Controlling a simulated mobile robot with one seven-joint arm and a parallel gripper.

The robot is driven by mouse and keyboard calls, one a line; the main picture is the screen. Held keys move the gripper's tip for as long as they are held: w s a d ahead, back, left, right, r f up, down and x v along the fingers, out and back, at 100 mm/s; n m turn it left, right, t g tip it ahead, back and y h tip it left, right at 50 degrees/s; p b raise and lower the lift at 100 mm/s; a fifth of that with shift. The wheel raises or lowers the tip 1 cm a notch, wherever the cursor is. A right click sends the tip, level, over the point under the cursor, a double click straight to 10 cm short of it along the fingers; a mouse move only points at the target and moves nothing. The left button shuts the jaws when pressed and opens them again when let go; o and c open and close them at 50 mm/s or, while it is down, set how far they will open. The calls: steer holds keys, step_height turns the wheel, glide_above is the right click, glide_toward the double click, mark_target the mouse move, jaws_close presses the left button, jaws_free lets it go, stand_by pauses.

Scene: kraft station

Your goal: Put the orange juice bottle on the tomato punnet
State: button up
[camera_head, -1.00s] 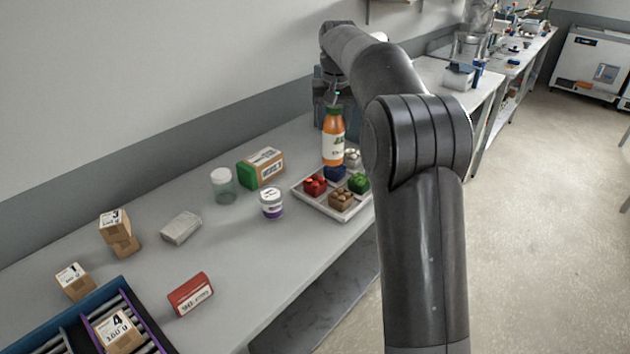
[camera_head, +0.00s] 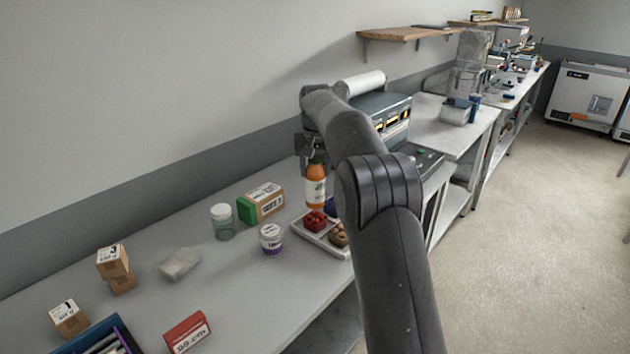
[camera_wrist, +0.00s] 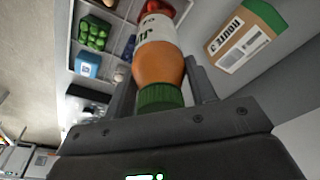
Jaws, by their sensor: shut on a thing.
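My gripper (camera_head: 312,152) is shut on the orange juice bottle (camera_head: 315,188) near its green cap. In the head view the bottle hangs upright, its base just above and behind the tomato punnet (camera_head: 315,221), which holds red tomatoes in the white tray (camera_head: 318,242). I cannot tell whether they touch. In the wrist view the bottle (camera_wrist: 157,60) runs away from the fingers, and its far end overlaps the red tomatoes (camera_wrist: 172,5). My arm hides the tray's right part in the head view.
A purple-banded jar (camera_head: 270,239), a green-ended box (camera_head: 261,201) and a glass jar (camera_head: 222,221) stand left of the tray.

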mark_target(315, 180)
steer(key=shift+f, duration=1.95)
steer(key=o, duration=1.5)
steer(key=shift+f, duration=0.15)
steer(key=shift+o, duration=0.2)
